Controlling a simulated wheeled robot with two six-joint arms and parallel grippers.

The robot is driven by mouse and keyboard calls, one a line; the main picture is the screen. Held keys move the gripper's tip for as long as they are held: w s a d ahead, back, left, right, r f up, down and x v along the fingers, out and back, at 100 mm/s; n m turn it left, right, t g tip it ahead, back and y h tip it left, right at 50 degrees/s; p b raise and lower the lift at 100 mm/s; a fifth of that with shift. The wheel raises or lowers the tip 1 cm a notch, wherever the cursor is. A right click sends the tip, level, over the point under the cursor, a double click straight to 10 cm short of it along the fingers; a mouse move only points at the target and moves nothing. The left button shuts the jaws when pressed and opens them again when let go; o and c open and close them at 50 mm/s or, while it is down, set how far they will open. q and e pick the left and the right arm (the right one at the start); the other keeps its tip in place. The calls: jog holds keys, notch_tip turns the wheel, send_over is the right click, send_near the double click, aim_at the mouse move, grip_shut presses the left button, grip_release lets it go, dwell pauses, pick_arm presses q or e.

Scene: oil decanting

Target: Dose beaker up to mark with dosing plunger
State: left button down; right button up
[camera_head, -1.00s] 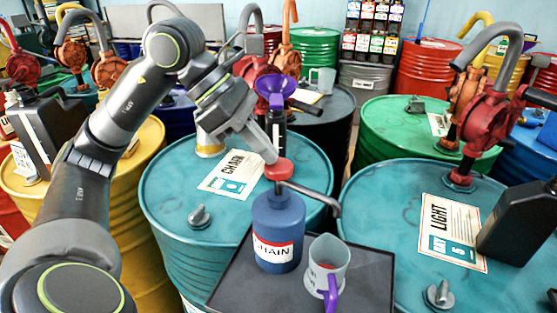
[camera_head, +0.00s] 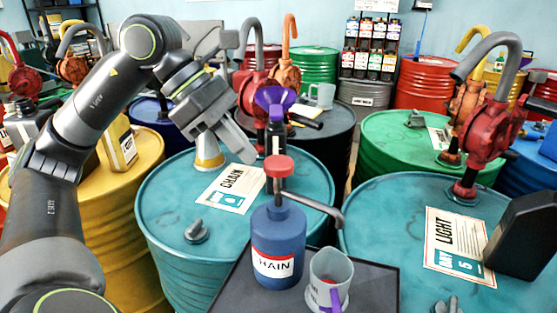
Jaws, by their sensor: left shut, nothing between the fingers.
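The blue dosing bottle labelled CHAIN (camera_head: 276,238) stands upright on a dark tray (camera_head: 233,284). Its red plunger knob (camera_head: 279,166) sits at the top of the stem, and its grey spout (camera_head: 316,202) reaches right over the beaker. The grey beaker (camera_head: 331,272) with a purple handle stands beside the bottle, with some red showing inside; its fill level against a mark cannot be told. My left gripper (camera_head: 248,150) is shut and empty, up and left of the knob, apart from it. My right gripper is not in view.
A teal drum with a CHAIN card (camera_head: 229,188) stands behind the tray. Another with a LIGHT card (camera_head: 458,245) and a black can (camera_head: 522,236) is at right. A dark bottle with a purple funnel (camera_head: 275,110) stands behind the knob.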

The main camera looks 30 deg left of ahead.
pick_arm(q)
jog(key=p+v, duration=0.1)
jog(key=v, duration=1.6)
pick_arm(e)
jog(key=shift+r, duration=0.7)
pick_arm(q)
jog(key=shift+p, duration=0.3)
